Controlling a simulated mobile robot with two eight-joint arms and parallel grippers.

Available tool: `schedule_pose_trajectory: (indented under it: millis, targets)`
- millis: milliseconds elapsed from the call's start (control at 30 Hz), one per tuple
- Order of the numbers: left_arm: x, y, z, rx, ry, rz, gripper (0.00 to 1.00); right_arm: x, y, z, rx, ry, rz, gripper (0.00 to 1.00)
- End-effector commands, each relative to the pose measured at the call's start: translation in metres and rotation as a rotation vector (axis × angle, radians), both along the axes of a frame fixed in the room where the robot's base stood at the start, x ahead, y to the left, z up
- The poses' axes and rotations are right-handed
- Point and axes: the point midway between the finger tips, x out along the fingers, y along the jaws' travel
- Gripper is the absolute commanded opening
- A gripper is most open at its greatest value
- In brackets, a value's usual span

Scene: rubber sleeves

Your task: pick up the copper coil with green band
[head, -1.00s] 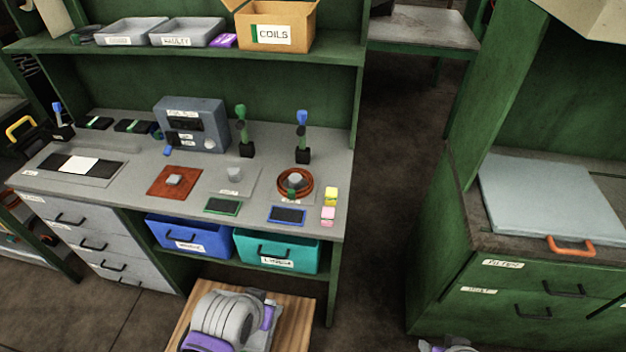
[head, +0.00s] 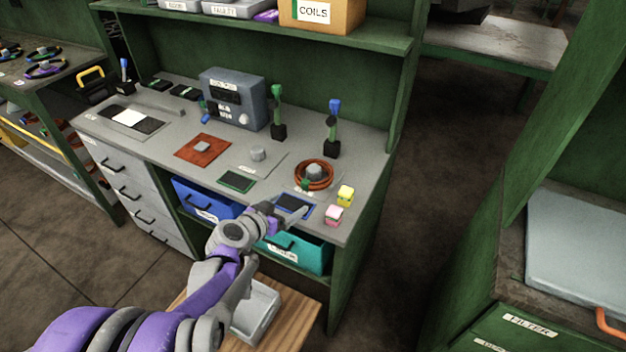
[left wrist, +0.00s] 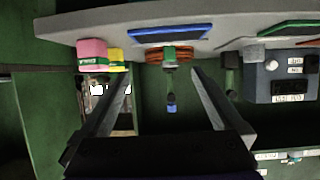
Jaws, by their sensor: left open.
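The copper coil (head: 328,183) lies around a grey post (head: 314,171) near the right end of the bench, with a small green band (head: 305,184) at its front left. My left gripper (head: 292,214) is at the bench's front edge, by the blue-edged dark pad, short of the coil and apart from it. In the left wrist view my left gripper (left wrist: 161,76) is open and empty, and the coil (left wrist: 168,54) shows ahead between its fingers. My right gripper is out of view.
Yellow (head: 346,195) and pink (head: 333,215) blocks stand right of the coil. A stand with a blue top (head: 332,130) is behind it. The blue-edged pad (head: 294,206) is in front.

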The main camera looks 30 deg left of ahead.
Motion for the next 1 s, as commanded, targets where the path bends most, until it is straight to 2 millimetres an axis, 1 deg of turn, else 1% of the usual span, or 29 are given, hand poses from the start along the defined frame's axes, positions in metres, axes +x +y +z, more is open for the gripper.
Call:
schedule_pose_trajectory:
  millis: [33,100,167,300,400,567,667,833,900,1000]
  targets:
    - [0.000,0.012,-0.002,0.010,-0.018,0.019,1.00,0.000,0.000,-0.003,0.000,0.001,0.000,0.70]
    - [0.003,0.020,-0.003,0.021,-0.033,0.030,1.00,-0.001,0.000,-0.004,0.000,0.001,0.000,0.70]
    - [0.010,0.024,-0.006,0.024,-0.039,0.032,1.00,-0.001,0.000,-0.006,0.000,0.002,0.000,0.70]
    - [0.031,0.025,-0.015,0.027,-0.039,0.030,1.00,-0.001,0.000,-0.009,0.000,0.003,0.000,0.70]
    - [0.044,0.027,-0.020,0.026,-0.039,0.032,1.00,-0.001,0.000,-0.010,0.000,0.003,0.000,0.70]
    - [0.054,0.027,-0.024,0.025,-0.040,0.031,1.00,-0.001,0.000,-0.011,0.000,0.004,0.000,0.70]
    - [0.064,0.027,-0.029,0.026,-0.038,0.030,1.00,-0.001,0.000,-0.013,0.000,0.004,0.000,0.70]
    - [0.088,0.029,-0.041,0.026,-0.038,0.030,1.00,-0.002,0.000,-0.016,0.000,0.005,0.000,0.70]
    - [0.095,0.030,-0.043,0.026,-0.038,0.031,1.00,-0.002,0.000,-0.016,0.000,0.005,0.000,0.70]
    - [0.099,0.030,-0.045,0.025,-0.039,0.031,1.00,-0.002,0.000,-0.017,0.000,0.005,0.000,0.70]
